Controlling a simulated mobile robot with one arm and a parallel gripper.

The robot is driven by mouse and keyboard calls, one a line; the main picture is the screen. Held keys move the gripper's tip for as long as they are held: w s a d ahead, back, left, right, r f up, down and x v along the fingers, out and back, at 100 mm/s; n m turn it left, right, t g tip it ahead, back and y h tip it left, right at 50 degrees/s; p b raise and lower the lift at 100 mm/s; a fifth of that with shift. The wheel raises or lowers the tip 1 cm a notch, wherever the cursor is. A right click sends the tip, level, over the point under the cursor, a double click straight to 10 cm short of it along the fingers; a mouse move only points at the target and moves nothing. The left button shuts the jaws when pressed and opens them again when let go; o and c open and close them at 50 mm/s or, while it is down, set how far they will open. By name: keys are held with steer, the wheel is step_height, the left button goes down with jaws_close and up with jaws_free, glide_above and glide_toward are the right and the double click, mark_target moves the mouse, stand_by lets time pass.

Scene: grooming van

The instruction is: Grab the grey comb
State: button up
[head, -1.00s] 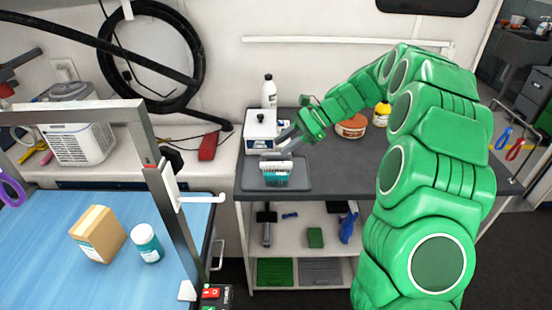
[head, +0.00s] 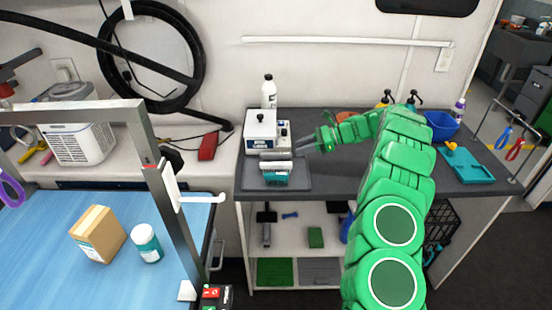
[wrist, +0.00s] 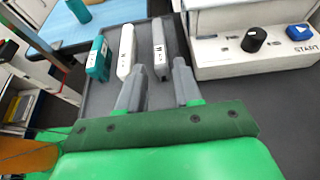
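The grey comb (wrist: 160,46) stands on edge on the dark tray, rightmost of three similar pieces in the wrist view. In the head view it shows as a thin grey strip (head: 274,155) at the back of the group. A white piece (wrist: 126,50) and a teal piece (wrist: 97,58) stand beside it to the left. My gripper (wrist: 158,66) is open, its two grey fingers pointing at the comb's near end, which lies in the gap between the fingertips. I cannot tell whether either finger touches it. In the head view my gripper (head: 301,139) is just right of the pieces.
The dark tray (head: 303,178) lies on the grey counter. A white machine with a black knob (head: 260,133) stands close behind, and close to my right finger in the wrist view. A white bottle (head: 269,92) stands behind it. The counter's middle front is clear.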

mark_target(285, 158)
steer(key=shift+w+d+f, duration=0.1)
steer(key=shift+f, duration=0.3)
steer(key=shift+x, duration=1.2)
steer(key=shift+f+x, duration=0.2)
steer(key=shift+x, duration=1.1)
steer(key=shift+f+x, duration=0.15)
steer(key=shift+x, duration=1.15)
steer(key=shift+d, duration=0.15)
jaws_close()
